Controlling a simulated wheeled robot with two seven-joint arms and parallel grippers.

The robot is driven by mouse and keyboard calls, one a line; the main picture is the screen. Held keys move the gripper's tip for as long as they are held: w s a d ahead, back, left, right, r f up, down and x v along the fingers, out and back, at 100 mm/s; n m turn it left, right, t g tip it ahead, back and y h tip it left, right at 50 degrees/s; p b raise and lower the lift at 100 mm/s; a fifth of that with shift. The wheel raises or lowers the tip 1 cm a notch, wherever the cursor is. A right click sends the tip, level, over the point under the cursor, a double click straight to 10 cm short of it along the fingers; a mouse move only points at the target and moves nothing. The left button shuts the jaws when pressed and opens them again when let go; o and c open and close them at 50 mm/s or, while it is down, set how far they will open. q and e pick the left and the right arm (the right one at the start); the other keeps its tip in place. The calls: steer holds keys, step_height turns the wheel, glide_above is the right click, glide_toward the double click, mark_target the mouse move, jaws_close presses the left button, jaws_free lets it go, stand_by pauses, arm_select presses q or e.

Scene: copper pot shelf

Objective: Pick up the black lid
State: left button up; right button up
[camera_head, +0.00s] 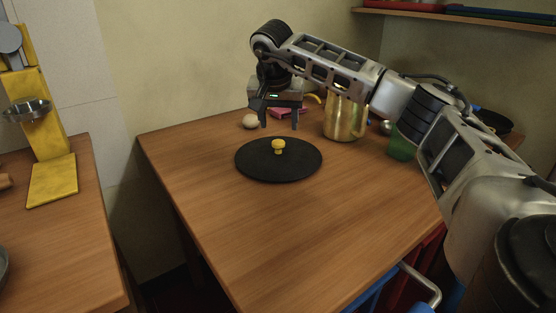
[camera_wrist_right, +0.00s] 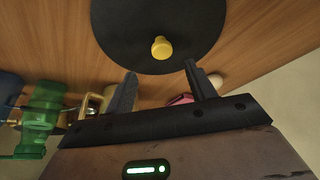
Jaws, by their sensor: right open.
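The black lid (camera_head: 262,168) is a flat round disc with a yellow knob (camera_head: 278,146) at its centre, lying on the wooden table. In the right wrist view the black lid (camera_wrist_right: 125,40) and its yellow knob (camera_wrist_right: 161,47) show just beyond the fingertips. My right gripper (camera_head: 280,124) is open and empty, above the table behind the knob. Its two fingers (camera_wrist_right: 160,70) are apart, with the knob between their lines but not touched. My left gripper is not in view.
A brass pitcher (camera_head: 345,120) and a green glass (camera_head: 401,147) stand right of the gripper. An egg-like pale object (camera_head: 250,121) and a pink item (camera_head: 283,111) lie behind the lid. The table's front left is clear. A yellow stand (camera_head: 48,150) is on another table at left.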

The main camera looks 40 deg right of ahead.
mark_target(278, 141)
steer(key=shift+x, duration=0.85)
steer(key=x, duration=0.1)
steer(key=b+x, duration=0.1)
steer(key=x, duration=0.2)
steer(key=shift+a+f+b, duration=0.2)
steer(key=shift+f+b, duration=0.05)
steer(key=shift+b, duration=0.1)
steer(key=shift+w, duration=0.1)
steer(key=shift+c, duration=0.3)
steer(key=c, duration=1)
jaws_close()
steer(key=shift+r, duration=0.1)
